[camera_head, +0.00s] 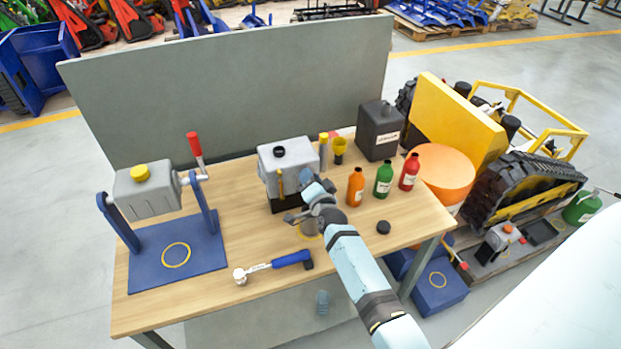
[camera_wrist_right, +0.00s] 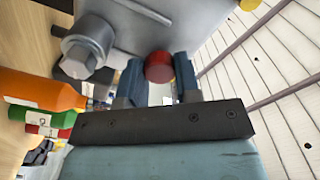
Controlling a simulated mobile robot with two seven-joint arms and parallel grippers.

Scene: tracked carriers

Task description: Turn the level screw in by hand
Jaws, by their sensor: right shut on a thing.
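The grey gear housing (camera_head: 287,157) stands on a black base on the wooden table, with a dark cap on top. The level screw (camera_wrist_right: 158,67) has a round red head and sits in the housing's wall in the right wrist view. My right gripper (camera_wrist_right: 158,80) is shut on it, one blue finger on each side of the head. In the head view my right gripper (camera_head: 308,186) is at the housing's right front side and hides the screw. A large grey bolt (camera_wrist_right: 84,48) sticks out of the housing beside the fingers. My left gripper is not in view.
Orange (camera_head: 355,187), green (camera_head: 384,180) and red (camera_head: 409,172) bottles stand right of my right gripper. A black canister (camera_head: 380,131) is behind them. A torque wrench (camera_head: 272,266) lies in front. A grey drum on a blue stand (camera_head: 146,252) is at the left.

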